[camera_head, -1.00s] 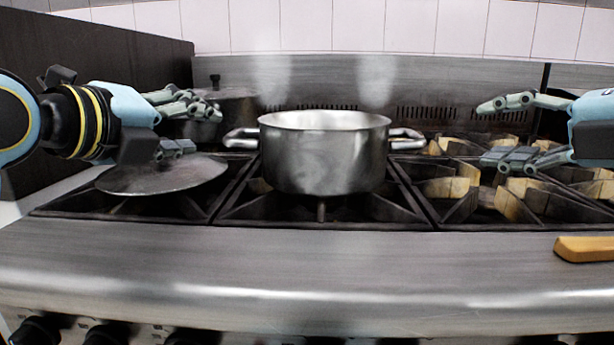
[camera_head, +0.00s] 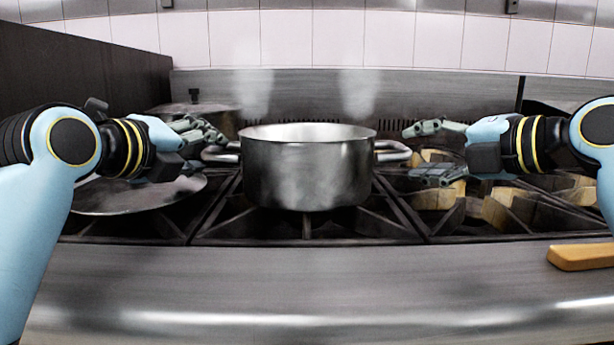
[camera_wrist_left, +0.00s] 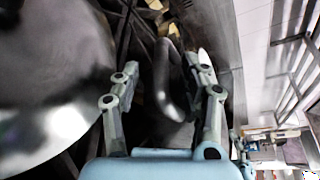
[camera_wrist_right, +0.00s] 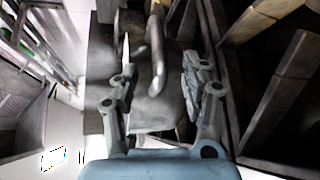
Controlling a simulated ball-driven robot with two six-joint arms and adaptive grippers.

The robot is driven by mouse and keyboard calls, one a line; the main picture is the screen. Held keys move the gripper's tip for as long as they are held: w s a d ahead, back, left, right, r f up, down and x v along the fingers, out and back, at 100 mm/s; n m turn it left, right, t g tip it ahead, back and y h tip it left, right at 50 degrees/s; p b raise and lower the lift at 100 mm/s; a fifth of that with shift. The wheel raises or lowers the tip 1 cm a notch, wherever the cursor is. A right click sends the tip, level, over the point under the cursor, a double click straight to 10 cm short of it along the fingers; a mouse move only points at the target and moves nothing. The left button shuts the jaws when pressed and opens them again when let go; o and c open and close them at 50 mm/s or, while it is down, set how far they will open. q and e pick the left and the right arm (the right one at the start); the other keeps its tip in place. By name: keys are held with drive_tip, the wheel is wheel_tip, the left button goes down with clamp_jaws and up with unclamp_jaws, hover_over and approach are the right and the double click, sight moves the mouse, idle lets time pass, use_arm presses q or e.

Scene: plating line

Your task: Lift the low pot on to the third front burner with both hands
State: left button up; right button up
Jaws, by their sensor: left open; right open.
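The low pot (camera_head: 308,175) is a wide steel pot on a front burner in the middle of the head view. It has a left handle (camera_head: 222,152) and a right handle (camera_head: 393,151). My left gripper (camera_head: 208,147) is open at the left handle; in the left wrist view a handle loop (camera_wrist_left: 168,85) shows between its spread fingers. My right gripper (camera_head: 412,152) is open just beside the right handle; in the right wrist view a handle loop (camera_wrist_right: 157,55) lies between its fingers. I cannot tell whether any finger touches a handle.
A flat round metal lid or pan (camera_head: 135,196) lies on the left burner, below my left arm. A darker lidded pot (camera_head: 205,113) stands behind it. A yellow-orange block (camera_head: 580,256) lies on the steel front ledge (camera_head: 320,280).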

sight(407, 148)
use_arm(q)
drive_tip(key=shift+x, duration=1.7)
use_arm(e)
drive_tip(key=shift+x, duration=1.7)
use_arm(q)
drive_tip(key=shift+c, duration=0.4)
use_arm(e)
drive_tip(key=shift+c, duration=0.4)
use_arm(q)
clamp_jaws()
use_arm(e)
clamp_jaws()
use_arm(q)
drive_tip(key=shift+r, duration=0.1)
use_arm(e)
drive_tip(key=shift+r, duration=0.15)
